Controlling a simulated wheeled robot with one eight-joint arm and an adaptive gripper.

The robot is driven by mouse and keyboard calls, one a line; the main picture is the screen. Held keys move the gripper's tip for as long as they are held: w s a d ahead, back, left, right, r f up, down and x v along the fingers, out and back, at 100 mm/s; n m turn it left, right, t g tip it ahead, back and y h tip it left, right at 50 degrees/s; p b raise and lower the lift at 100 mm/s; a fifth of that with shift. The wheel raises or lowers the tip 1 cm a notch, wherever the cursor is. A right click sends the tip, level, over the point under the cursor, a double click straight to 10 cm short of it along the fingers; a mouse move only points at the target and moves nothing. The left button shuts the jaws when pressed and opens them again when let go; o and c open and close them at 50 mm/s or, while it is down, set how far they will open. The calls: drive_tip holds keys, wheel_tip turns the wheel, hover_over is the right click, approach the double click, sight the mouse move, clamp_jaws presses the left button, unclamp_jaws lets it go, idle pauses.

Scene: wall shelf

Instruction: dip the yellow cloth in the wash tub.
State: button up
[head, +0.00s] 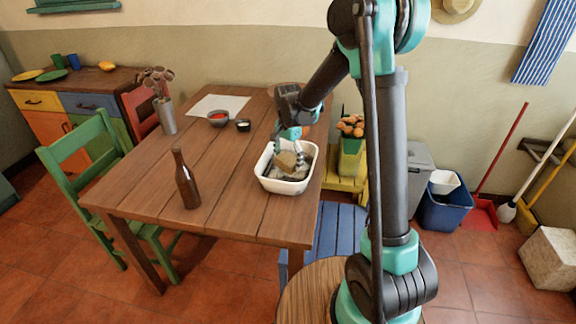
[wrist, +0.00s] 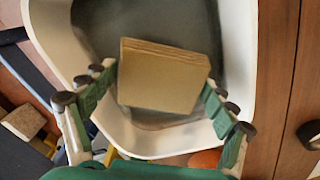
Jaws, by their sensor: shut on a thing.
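The wash tub (head: 270,183) is a white rounded basin near the right edge of the wooden table, with greyish water (wrist: 100,30) inside. My gripper (head: 289,140) is over the tub, pointing down. Its green fingers are shut on the sides of the yellow cloth (head: 287,161), a folded tan-yellow block with layered edges. In the wrist view the cloth (wrist: 163,85) sits between the two fingers, inside the outline of the tub's rim (wrist: 150,148). I cannot tell whether its underside touches the water.
A brown bottle (head: 185,180) stands on the table left of the tub. A vase with dark flowers (head: 167,115), a red-filled bowl (head: 218,119), a small dark cup (head: 243,126) and white paper (head: 217,105) are farther back. The front of the table is clear.

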drive_tip(key=shift+r, duration=4.75)
